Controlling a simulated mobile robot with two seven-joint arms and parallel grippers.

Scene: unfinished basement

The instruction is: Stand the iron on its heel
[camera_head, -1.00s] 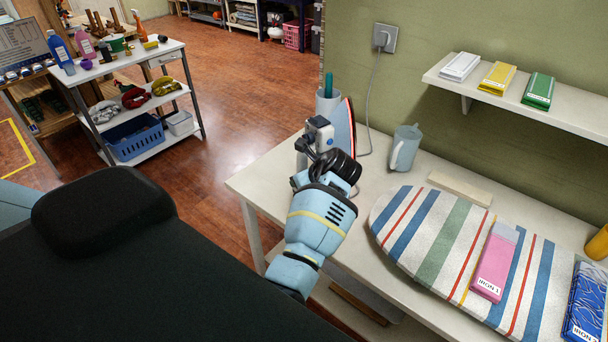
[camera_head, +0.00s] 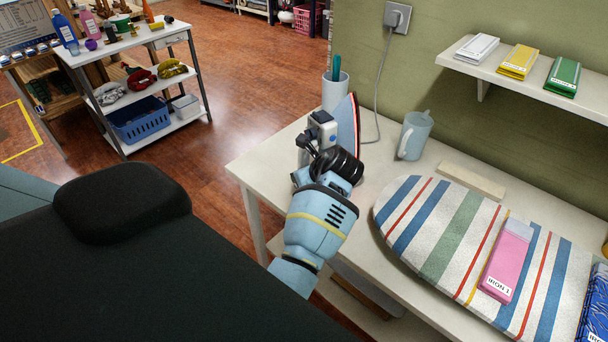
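The iron (camera_head: 349,122) is at the back left of the white table, behind my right gripper. Its pointed soleplate, edged in red, is steeply upright with the tip upward. My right gripper (camera_head: 308,143) is at the iron's left side, close to its body or handle. My wrist hides the heel and the lower part, so I cannot tell whether the heel rests on the table, nor whether the fingers are closed around the handle. My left gripper is not in view.
A striped ironing board (camera_head: 430,225) with a pink box (camera_head: 508,262) lies right on the table (camera_head: 262,172). A mug (camera_head: 414,137), a cup with a pen (camera_head: 335,92) and a wooden block (camera_head: 471,181) stand nearby. The cord runs up to a wall socket (camera_head: 397,18).

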